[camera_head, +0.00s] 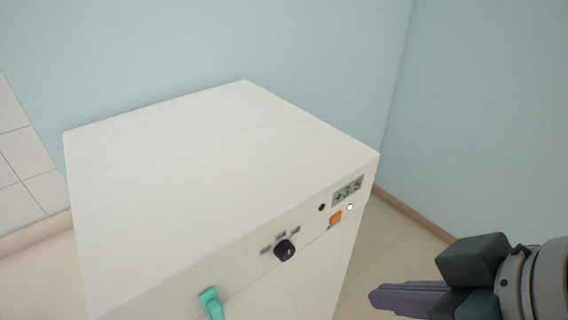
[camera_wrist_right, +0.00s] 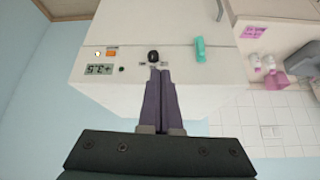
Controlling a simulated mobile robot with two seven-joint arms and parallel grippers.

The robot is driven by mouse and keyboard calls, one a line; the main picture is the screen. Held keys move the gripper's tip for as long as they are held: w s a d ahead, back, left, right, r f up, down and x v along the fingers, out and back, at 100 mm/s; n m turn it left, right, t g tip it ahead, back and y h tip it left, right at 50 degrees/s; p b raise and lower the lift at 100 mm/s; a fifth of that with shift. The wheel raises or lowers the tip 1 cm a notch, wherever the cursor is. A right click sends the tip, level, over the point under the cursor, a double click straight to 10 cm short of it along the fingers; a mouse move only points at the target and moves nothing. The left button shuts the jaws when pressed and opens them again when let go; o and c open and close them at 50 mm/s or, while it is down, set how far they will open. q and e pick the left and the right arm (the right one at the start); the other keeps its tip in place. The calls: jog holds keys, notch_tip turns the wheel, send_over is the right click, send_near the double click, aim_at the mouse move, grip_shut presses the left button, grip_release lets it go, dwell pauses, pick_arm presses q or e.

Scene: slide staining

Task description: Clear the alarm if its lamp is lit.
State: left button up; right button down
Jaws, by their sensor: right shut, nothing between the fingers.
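A white box-shaped cabinet (camera_head: 220,170) has a control panel along its front upper edge. The panel has a small display (camera_head: 348,189) reading about +3.5, a dark round spot (camera_head: 321,208), an orange button (camera_head: 335,217) and a small bright white round lamp or dot (camera_head: 349,207). In the right wrist view the bright dot (camera_wrist_right: 97,53) looks pale and glowing beside the orange button (camera_wrist_right: 112,53). My right gripper (camera_head: 372,297) is shut and empty, to the right of the cabinet front, apart from the button. The wrist view shows its purple fingers together (camera_wrist_right: 160,72). My left gripper is out of view.
A black knob (camera_head: 285,250) with small labels and a teal handle (camera_head: 211,303) are on the cabinet front. Pale blue walls (camera_head: 480,110) stand behind and right. The wrist view shows a shelf area with pink-labelled bottles (camera_wrist_right: 270,82) at the right.

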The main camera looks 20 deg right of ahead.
jog(key=w+a+f+t+y+b, duration=0.15)
jog(key=w+f+t+b, duration=0.35)
jog(key=w+f+b, duration=0.5)
jog(key=m+t+h+b, duration=0.35)
jog(key=t+b, duration=0.55)
jog(key=b, duration=1.2)
send_near(336, 217)
jog(key=s+a+r, duration=0.1)
jog(key=a+r, duration=0.2)
jog(key=r, duration=0.1)
pick_arm(q)
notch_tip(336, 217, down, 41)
jog(key=b, duration=0.7)
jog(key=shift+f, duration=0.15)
pick_arm(e)
jog(key=s+d+f+m+t+h, duration=0.1)
jog(key=d+f+m+t+h, duration=0.1)
jog(key=d+m+h, duration=0.3)
jog(key=shift+s+d+f+h, duration=0.35)
jog(key=shift+d+f+h, duration=0.3)
jog(key=shift+d+h, duration=0.5)
pick_arm(q)
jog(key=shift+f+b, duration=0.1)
jog(key=shift+b, duration=0.25)
pick_arm(e)
jog(key=shift+w, duration=0.15)
